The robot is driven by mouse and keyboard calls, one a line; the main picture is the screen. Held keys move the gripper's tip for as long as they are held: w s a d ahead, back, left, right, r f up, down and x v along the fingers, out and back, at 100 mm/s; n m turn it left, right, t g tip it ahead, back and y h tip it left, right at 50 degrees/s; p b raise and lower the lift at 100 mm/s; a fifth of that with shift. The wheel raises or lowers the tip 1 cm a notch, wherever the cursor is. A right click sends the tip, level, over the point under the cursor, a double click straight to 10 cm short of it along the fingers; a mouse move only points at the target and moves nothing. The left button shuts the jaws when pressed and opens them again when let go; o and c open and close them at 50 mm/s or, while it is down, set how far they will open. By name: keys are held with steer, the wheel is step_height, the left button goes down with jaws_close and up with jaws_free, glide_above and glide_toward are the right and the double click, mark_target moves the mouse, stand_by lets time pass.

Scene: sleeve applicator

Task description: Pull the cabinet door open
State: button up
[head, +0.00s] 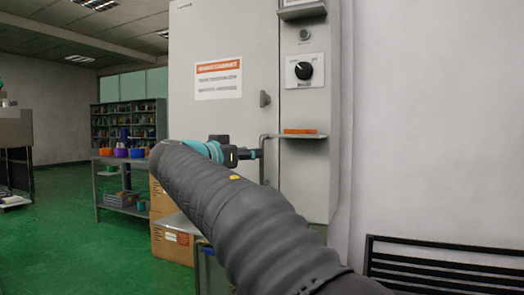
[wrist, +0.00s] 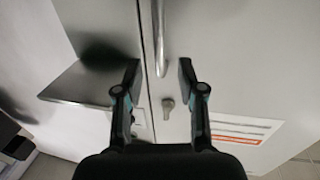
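The cabinet door (head: 210,125) is pale grey, bears an orange-and-white sign and looks shut. It also fills the right of the wrist view (wrist: 235,75). Its handle (wrist: 160,35) is a vertical metal bar near the door's edge; in the head view it (head: 262,172) is partly behind my gripper. My gripper (wrist: 158,72) is open, its two dark fingers on either side of the handle's end in the picture. I cannot tell whether the bar is between the fingers or beyond them. No contact shows. In the head view, my gripper (head: 248,154) is small and partly hidden by my arm.
A lock (wrist: 168,103) sits on the door near the handle's end. A small shelf (head: 300,135) juts from the panel right of the door, below a black dial (head: 304,71). Cardboard boxes (head: 172,243) and a low shelf unit (head: 120,190) stand left. Green floor is open further left.

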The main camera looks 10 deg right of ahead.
steer(key=x, duration=0.6)
steer(key=shift+p, duration=0.35)
jaws_close()
